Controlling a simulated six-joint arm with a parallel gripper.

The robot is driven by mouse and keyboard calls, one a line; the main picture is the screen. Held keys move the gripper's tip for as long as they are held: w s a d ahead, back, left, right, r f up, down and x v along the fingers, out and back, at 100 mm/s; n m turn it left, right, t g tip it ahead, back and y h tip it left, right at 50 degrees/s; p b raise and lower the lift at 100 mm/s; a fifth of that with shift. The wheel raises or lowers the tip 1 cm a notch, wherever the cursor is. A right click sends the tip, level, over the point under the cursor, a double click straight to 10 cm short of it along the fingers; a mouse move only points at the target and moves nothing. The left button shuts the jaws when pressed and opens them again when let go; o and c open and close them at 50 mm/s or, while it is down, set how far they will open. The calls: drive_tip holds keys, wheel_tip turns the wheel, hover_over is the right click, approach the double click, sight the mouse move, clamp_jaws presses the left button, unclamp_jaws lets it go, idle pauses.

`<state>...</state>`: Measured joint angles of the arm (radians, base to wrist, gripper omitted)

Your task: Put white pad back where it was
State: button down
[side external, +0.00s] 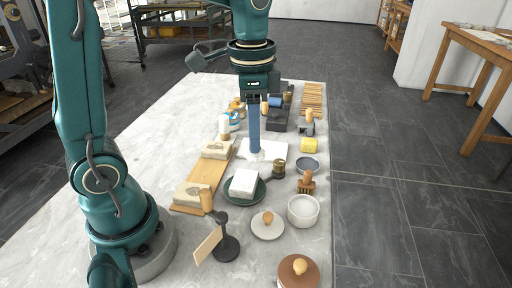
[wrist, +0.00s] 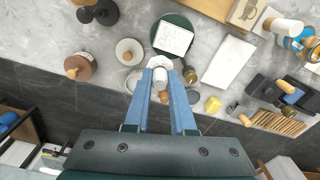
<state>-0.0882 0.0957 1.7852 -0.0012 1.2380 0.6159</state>
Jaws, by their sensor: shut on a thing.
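My gripper (wrist: 161,68) has long blue fingers and is shut on a small whitish piece, the white pad (wrist: 160,63), at its fingertips. The pad looks rounded, and the fingers hide part of it. In the side view the blue fingers (side external: 253,148) point straight down over a flat white slab (side external: 274,151), and the pad cannot be told apart from the slab there. A white block (side external: 244,179) rests on a dark green plate (side external: 233,197); the block also shows in the wrist view (wrist: 173,39).
A white bowl (side external: 303,210), a knobbed pale lid (side external: 267,229), a brown knobbed lid (side external: 299,276), a wooden-handled brush (side external: 306,186) and a grey dish (side external: 307,166) crowd the right edge. A yellow block (side external: 309,145) stands farther back. Bare table (side external: 150,125) lies at the left.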

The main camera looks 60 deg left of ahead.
drive_tip(key=d+f+m, duration=0.1)
drive_tip(key=d+f, duration=0.1)
drive_tip(key=d, duration=0.2)
drive_tip(key=d+f+m, duration=0.1)
drive_tip(key=d+f, duration=0.2)
drive_tip(key=d, duration=0.2)
drive_tip(key=w+d+f+m, duration=0.1)
drive_tip(key=d+f, duration=0.2)
drive_tip(key=d, duration=0.1)
drive_tip(key=shift+d, duration=0.35)
drive_tip(key=shift+d+f, duration=0.1)
drive_tip(key=shift+f, duration=1.9)
drive_tip(key=shift+f, duration=0.15)
drive_tip(key=c, duration=0.8)
unclamp_jaws()
drive_tip(key=shift+o, duration=0.2)
